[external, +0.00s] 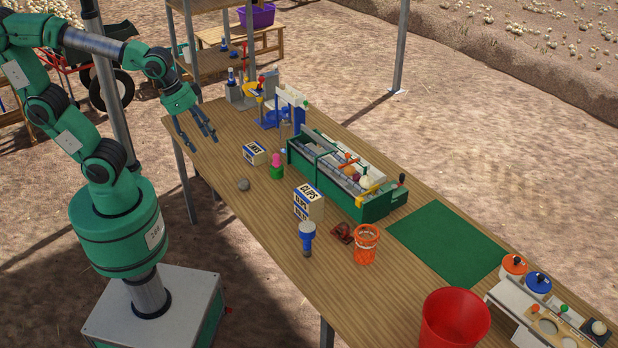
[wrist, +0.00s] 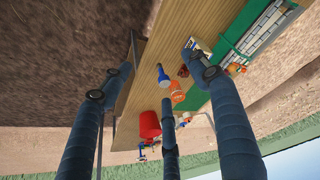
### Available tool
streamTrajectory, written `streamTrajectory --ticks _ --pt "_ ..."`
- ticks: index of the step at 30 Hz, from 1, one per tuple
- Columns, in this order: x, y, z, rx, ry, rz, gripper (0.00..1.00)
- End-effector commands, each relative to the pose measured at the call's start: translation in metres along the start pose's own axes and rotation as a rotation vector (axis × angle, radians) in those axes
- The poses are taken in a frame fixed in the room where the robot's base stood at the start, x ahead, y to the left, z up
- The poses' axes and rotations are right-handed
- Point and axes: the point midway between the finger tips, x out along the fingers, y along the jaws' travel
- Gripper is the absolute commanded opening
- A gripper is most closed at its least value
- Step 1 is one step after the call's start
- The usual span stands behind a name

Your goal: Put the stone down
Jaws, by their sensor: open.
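The stone (external: 243,184) is a small grey lump. It rests on the wooden table near its front left edge in the external view. My gripper (external: 197,133) is open and empty, with its fingers spread above the table's left end. It is up and to the left of the stone and apart from it. In the wrist view the open fingers (wrist: 160,72) frame the table, and I cannot make out the stone there.
The table (external: 350,285) holds a white and blue box (external: 254,154), a pink and green bottle (external: 276,168), a clips box (external: 308,203), a green organiser (external: 370,208), an orange basket (external: 366,246) and a red bucket (external: 453,318). Bare wood surrounds the stone.

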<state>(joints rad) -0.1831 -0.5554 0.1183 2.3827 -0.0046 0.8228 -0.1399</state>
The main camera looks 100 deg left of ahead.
Motion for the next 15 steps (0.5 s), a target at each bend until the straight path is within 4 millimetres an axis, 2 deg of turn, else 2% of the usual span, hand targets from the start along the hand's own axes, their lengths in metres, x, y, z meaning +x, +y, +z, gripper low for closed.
streamTrajectory --ticks 1,6,10,15 --pt "-0.014 0.011 0.009 0.051 0.022 0.015 0.61" --pt "-0.046 0.032 0.038 0.194 0.072 0.052 0.61" --pt "-0.060 0.041 0.054 0.267 0.097 0.071 0.61" --pt "-0.068 0.045 0.064 0.308 0.112 0.082 0.61"
